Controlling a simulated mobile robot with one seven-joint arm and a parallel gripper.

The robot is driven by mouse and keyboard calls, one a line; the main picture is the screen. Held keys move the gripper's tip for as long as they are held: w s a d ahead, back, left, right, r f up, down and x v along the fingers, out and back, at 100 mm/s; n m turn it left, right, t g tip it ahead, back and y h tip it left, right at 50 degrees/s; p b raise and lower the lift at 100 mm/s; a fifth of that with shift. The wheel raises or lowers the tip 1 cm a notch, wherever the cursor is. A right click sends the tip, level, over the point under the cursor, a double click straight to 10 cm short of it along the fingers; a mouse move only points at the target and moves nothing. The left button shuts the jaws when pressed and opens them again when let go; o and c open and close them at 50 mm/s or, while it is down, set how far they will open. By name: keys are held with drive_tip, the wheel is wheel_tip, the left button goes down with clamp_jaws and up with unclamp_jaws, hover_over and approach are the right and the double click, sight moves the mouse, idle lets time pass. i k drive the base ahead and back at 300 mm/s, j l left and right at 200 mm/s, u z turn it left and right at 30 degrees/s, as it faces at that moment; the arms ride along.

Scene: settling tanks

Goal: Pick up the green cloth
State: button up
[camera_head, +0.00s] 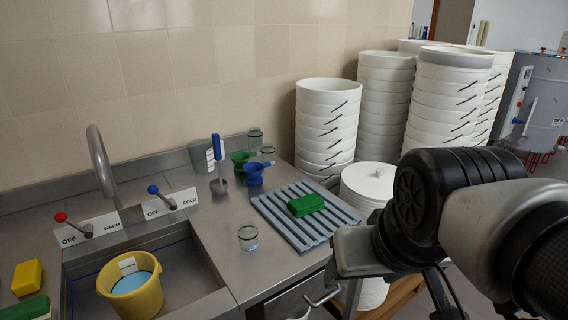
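Two green items are in view, and I cannot tell for sure which is the cloth. One is a bright green, folded or block-like piece (306,205) lying on the grey ribbed rack (268,208) on the counter. The other is a darker green piece (25,309) at the lower left corner, partly cut off by the picture edge. My arm comes in from the right, with its end in front of the counter's right side, apart from both green items in the picture. My gripper's fingertips cannot be made out.
A yellow block (27,278) lies left of the sink (190,275), which holds a yellow bucket (148,301). A glass jar (248,238), funnels (254,174) and a blue-handled brush (217,150) stand on the counter. White bucket stacks (325,120) rise behind.

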sight(305, 205)
drive_tip(key=i+l+u, duration=0.4)
drive_tip(key=l, duration=0.2)
drive_tip(key=i+l+u, duration=0.2)
drive_tip(key=l, duration=0.15)
drive_tip(key=l+u, duration=0.2)
drive_tip(key=l, duration=0.15)
drive_tip(key=i+l+u, duration=0.2)
drive_tip(key=l, duration=0.2)
